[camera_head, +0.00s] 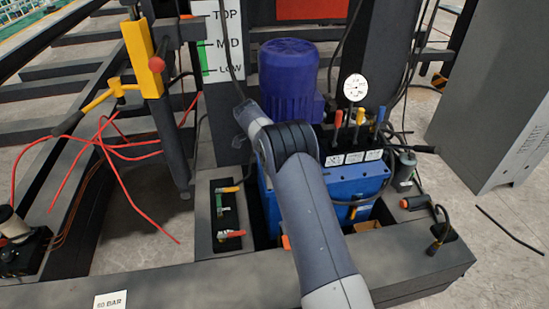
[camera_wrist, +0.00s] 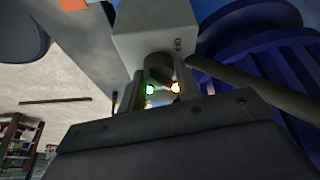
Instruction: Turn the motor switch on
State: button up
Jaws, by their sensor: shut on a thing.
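The motor switch shows in the wrist view as a grey box (camera_wrist: 152,32) with a dark round knob (camera_wrist: 158,66) on its near face. Small markings are on the box beside the knob. My gripper (camera_wrist: 162,90) is closed around the knob, with a finger on either side. A green light and a yellow light glow between the fingers. The exact angle of the knob is hard to read. In the head view my arm hides the gripper and the switch. The blue motor (camera_head: 289,82) stands behind my arm there.
A blue hydraulic unit (camera_head: 345,190) with coloured levers (camera_head: 357,122) and a gauge (camera_head: 355,87) is right of my arm. A yellow post (camera_head: 143,58) and red hoses (camera_head: 118,150) are left. A grey cabinet (camera_head: 490,100) stands right. A cable (camera_wrist: 250,80) passes near the gripper.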

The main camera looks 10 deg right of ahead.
jog(key=shift+f, duration=0.1)
jog(key=o, duration=0.7)
jog(key=p+v, duration=0.2)
jog(key=v, duration=0.9)
jog(key=shift+s, duration=0.1)
jog(key=b+x, duration=0.2)
jog(key=x, duration=0.9)
